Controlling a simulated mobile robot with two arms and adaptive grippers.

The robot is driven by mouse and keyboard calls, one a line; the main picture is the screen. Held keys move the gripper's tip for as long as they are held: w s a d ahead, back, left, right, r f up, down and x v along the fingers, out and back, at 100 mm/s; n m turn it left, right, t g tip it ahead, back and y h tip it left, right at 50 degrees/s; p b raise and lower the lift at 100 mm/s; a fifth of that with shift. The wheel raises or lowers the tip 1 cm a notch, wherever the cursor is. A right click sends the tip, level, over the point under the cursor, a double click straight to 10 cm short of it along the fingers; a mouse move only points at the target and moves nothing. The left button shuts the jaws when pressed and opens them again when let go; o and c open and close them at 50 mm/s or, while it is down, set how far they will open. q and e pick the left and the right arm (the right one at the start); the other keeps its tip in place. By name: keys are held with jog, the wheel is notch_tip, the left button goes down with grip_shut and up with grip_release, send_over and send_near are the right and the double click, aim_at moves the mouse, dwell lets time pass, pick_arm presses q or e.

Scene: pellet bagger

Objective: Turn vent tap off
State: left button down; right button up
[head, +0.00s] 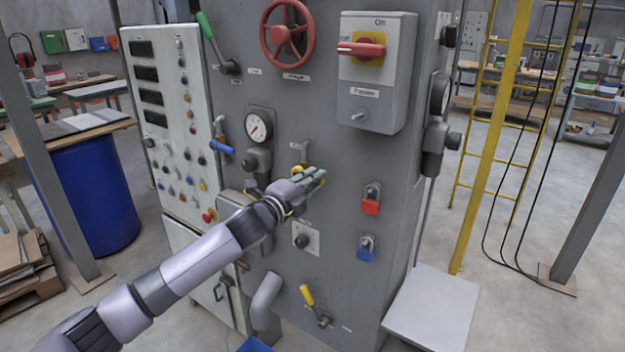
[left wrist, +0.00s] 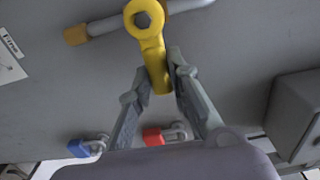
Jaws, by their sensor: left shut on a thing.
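A tap with a yellow lever (head: 298,170) sits on a short grey pipe on the grey machine front in the head view. Its label is too small to read. In the left wrist view, the yellow lever (left wrist: 152,48) hangs from a round pivot and lies roughly across the grey pipe. My left gripper (head: 312,177) is at this lever. In the left wrist view, the fingers of my left gripper (left wrist: 162,68) are shut on the lever's free end, one on each side. The gripper partly hides the lever in the head view. My right gripper is not in view.
A blue-handled tap (head: 222,148) and a gauge (head: 258,125) are up and left. Red (head: 371,205) and blue (head: 366,254) padlocks are on the right. Another yellow-handled tap (head: 307,295) is below. A switch box (head: 376,75) and red handwheel (head: 287,33) are above.

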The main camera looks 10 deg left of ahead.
pick_arm(q)
jog(key=shift+f, duration=0.2)
jog(key=c, duration=1.5)
grip_release()
jog(key=shift+r, duration=0.1)
jog(key=v, duration=1.2)
